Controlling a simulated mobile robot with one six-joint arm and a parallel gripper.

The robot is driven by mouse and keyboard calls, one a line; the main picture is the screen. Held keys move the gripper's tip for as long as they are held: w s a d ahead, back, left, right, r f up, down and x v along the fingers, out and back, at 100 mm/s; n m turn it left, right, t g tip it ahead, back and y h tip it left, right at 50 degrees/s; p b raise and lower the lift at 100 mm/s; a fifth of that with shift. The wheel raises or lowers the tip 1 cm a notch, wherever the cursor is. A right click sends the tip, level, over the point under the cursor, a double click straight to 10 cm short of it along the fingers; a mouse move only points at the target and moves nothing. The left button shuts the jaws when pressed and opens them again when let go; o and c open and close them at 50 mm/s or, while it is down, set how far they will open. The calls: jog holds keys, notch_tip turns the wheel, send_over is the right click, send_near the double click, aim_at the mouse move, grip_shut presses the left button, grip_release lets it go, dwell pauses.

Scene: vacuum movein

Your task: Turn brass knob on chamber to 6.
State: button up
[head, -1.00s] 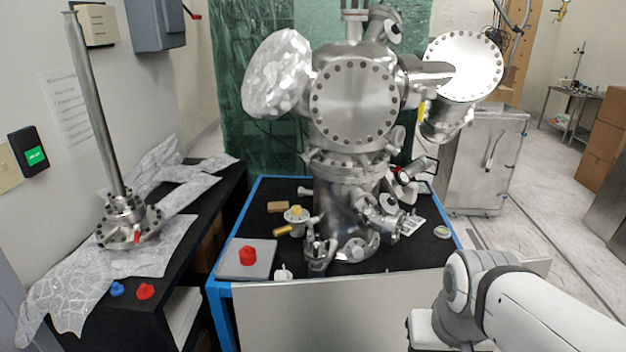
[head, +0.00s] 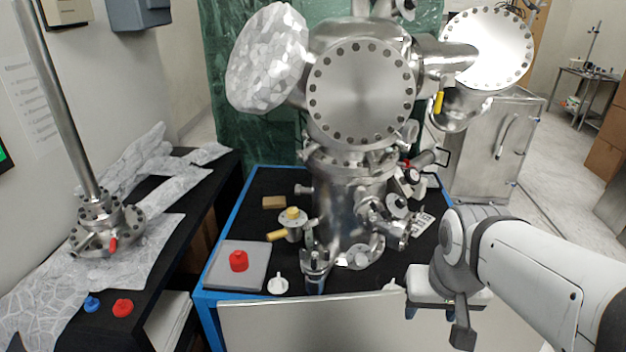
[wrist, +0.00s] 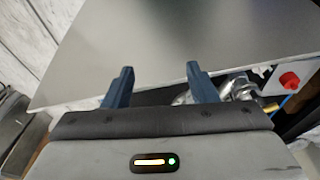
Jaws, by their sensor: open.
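The steel vacuum chamber (head: 362,95) stands upright on the black-topped bench in the head view. A small valve body (head: 292,224) at its lower left carries a yellow top and a brass-coloured cylindrical handle (head: 277,236). A yellow handle (head: 438,102) sits at the chamber's upper right. I cannot tell which of these is the brass knob, and no numbers are readable. My gripper (wrist: 159,75) is open and empty, with two blue fingers apart before a grey panel. In the head view it is at the bench's front right, well away from the brass-coloured parts.
A red knob (head: 238,262) sits on a grey plate at the bench's front left. A white piece (head: 278,285) lies beside it. A grey panel (head: 300,325) covers the bench front. A left side table holds foil, a flanged column (head: 105,225) and blue and red caps.

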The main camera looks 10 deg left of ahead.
jog(key=w+a+r, duration=0.1)
jog(key=w+a, duration=0.9)
jog(key=w, duration=0.2)
jog(key=w+a+f+n+t, duration=0.1)
jog(key=w+a, duration=0.2)
jog(key=a, duration=0.6)
jog(key=w+a+f+t, duration=0.1)
jog(key=w+a, duration=0.3)
jog(key=a, duration=0.5)
jog(key=p, duration=0.3)
send_over(293, 210)
jog(key=s, duration=0.2)
jog(key=shift+d+y, duration=0.1)
jog(key=shift+y, duration=0.2)
jog(key=x, duration=0.4)
jog(key=shift+s+f, duration=0.15)
jog(key=shift+s, duration=0.1)
jog(key=shift+w+f, duration=0.2)
jog(key=shift+f, duration=0.3)
jog(key=shift+c, duration=0.5)
